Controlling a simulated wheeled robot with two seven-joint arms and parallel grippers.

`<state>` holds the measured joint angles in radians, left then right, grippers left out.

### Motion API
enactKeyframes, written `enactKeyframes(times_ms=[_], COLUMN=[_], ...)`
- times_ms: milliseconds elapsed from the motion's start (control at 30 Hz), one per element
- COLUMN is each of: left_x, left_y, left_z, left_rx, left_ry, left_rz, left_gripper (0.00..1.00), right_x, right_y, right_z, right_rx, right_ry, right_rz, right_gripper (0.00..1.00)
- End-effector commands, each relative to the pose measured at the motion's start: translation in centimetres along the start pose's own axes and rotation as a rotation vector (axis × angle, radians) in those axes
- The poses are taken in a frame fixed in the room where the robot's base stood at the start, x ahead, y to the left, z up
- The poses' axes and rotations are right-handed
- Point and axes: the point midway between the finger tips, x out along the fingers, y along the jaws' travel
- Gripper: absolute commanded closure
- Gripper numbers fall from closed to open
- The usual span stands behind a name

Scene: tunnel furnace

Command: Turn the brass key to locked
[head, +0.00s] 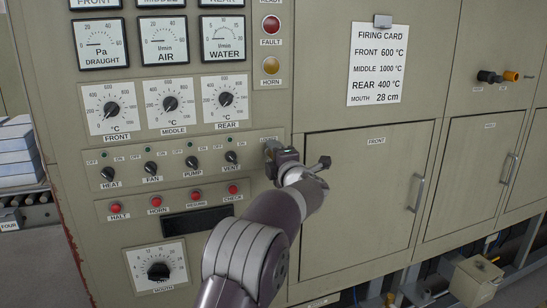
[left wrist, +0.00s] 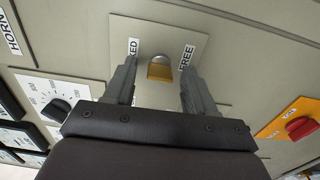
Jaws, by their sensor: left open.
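The brass key (left wrist: 160,71) sits in a silver lock on a pale plate (left wrist: 135,31) in the left wrist view. Labels on the plate read FREE, at the right, and another ending in "KED", at the left, partly covered by a finger. My left gripper (left wrist: 157,88) is open, with one finger on each side of the key; I see gaps and no clear contact. In the head view my left gripper (head: 284,158) is at the panel, right of the VENT switch, and hides the key. My right gripper is in neither view.
Left of the gripper are the VENT switch (head: 232,157), other switches and the REAR dial (head: 226,100). The FRONT door (head: 365,205) lies to the right. In the left wrist view a red knob (left wrist: 300,128) on a yellow plate is at the right.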

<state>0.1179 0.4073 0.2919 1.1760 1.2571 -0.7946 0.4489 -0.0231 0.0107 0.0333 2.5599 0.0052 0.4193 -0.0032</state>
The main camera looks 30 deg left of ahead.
Motion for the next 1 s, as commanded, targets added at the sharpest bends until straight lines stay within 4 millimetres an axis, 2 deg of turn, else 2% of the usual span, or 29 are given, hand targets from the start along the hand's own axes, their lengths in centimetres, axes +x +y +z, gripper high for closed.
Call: enactKeyframes(times_ms=[167, 400, 500, 667, 1000], left_x=[-3.4, -9.6, -11.2, -12.2, -12.2], left_y=[-0.3, -0.2, -0.1, -0.1, -0.1], left_z=[0.1, 0.1, 0.1, 0.0, 0.0], left_rx=[-0.001, -0.002, -0.001, 0.000, 0.000], left_ry=[-0.004, -0.003, -0.003, 0.000, 0.000], left_rz=[0.000, 0.000, 0.001, 0.000, 0.000], left_gripper=[0.45, 0.45, 0.45, 0.45, 0.45], right_x=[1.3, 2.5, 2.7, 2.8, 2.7], right_y=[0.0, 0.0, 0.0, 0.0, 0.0], right_z=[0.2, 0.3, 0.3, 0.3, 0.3], right_rx=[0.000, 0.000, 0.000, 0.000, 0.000], right_ry=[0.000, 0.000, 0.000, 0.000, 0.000], right_rz=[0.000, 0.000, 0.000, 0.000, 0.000], right_gripper=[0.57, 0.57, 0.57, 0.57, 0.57])
